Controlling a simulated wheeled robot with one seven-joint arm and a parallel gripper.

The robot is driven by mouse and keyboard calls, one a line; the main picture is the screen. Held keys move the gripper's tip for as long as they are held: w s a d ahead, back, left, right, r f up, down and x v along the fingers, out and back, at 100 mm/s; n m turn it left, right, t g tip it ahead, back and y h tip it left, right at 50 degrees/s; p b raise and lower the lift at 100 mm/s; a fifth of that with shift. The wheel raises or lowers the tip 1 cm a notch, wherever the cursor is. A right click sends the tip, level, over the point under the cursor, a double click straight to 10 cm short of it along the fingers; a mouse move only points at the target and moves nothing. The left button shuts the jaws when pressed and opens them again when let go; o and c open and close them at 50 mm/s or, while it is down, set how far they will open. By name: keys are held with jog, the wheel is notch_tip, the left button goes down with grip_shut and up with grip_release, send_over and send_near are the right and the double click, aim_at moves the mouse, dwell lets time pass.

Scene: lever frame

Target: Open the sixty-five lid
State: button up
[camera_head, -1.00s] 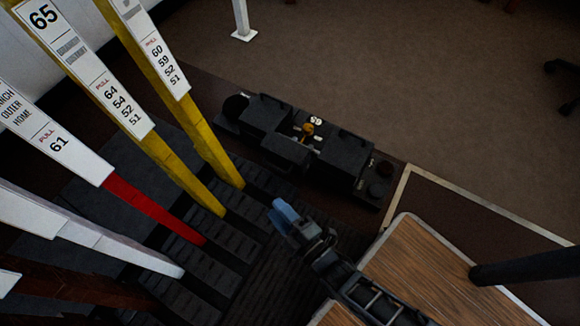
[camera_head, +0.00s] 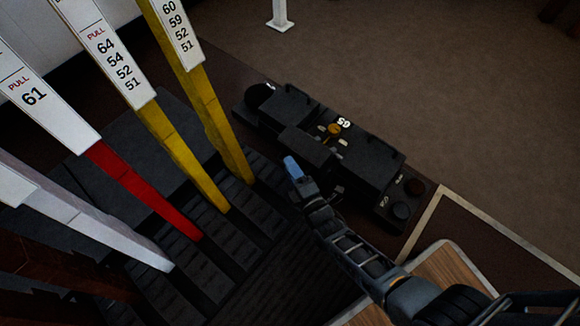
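A dark box-like unit (camera_head: 330,140) stands on the floor plate beyond the levers. A small white label reading 65 (camera_head: 344,122) shows on it, beside a brass-coloured part (camera_head: 334,129). A dark block-shaped cover (camera_head: 306,147) sits on its near side; I cannot tell whether this is the lid. My gripper (camera_head: 292,167) has blue fingertips and is just short of that near side. From this angle I cannot tell whether it touches the unit, or whether its fingers are open or shut.
Yellow levers (camera_head: 167,140), a red lever (camera_head: 143,190) and white levers (camera_head: 110,232) lean up on the left. A wood-topped surface (camera_head: 455,268) is at lower right. A white post (camera_head: 280,15) stands at the back. The brown floor (camera_head: 440,90) beyond the unit is clear.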

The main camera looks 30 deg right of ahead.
jog(key=shift+w, duration=0.65)
grip_shut()
